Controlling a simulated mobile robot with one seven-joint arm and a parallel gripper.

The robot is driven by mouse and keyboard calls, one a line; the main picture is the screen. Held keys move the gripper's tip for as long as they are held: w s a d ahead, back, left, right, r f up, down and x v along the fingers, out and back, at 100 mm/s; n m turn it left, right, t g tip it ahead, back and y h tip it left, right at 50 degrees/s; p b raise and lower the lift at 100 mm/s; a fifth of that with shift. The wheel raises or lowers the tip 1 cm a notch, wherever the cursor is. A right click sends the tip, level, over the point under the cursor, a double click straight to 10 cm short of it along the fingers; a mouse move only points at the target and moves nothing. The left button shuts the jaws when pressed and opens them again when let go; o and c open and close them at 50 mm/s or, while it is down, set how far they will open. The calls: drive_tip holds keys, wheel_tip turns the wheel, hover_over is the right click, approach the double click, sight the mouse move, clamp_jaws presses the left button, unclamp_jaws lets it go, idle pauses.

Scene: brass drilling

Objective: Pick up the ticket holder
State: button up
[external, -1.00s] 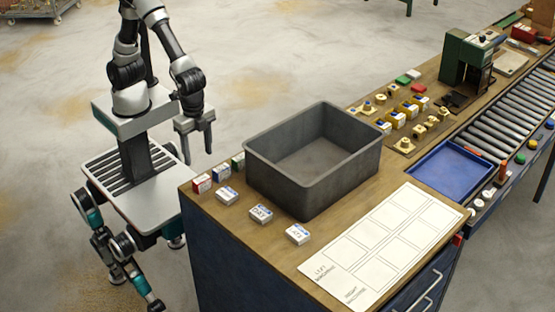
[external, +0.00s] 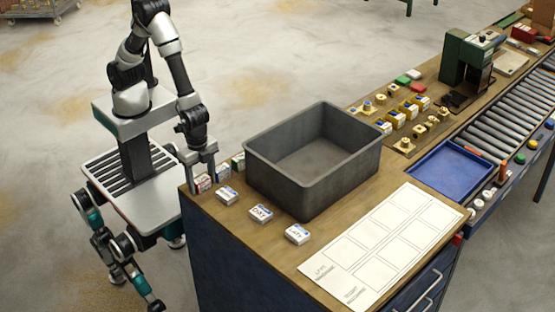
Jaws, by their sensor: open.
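Small label-bearing blocks stand at the bench's left end; I cannot tell for certain which one is the ticket holder. A red-and-white block (external: 204,185) is at the left edge, partly hidden by my gripper. My gripper (external: 202,177) points down with its fingers apart, one on either side of this block as seen here; I cannot tell whether they touch it. A green-and-white block (external: 238,161) stands beside the grey bin. A blue-and-white block between them is mostly hidden behind the right finger.
A deep grey bin (external: 345,169) stands just right of the blocks. A white marked sheet (external: 335,262), a blue tray (external: 450,172) and a roller conveyor (external: 500,115) lie farther right.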

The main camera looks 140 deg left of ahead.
drive_tip(key=c, duration=0.9)
drive_tip(key=shift+o, duration=0.2)
drive_tip(key=shift+r, duration=0.15)
